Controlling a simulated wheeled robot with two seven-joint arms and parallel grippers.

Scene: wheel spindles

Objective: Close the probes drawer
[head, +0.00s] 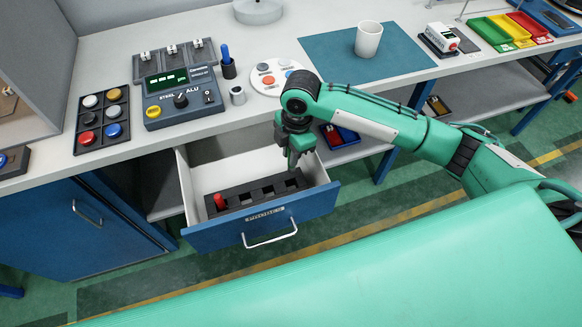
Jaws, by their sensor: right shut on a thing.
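The probes drawer (262,222) is blue-fronted, with a pale handle (270,236) and a label, and stands pulled out below the worktop. Inside lies a dark slotted holder (240,196) with a red probe (219,202) upright at its left end; other slots look empty. My right gripper (293,162) points down over the back right part of the drawer, near the holder's right end and away from the handle. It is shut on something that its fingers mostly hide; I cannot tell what. My left gripper is not in view.
The worktop (215,140) above holds a control box (180,98), a button tray (102,118), a round white disc with coloured spots (280,76) and a mug (368,39) on a blue mat. Floor in front of the drawer shows free.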

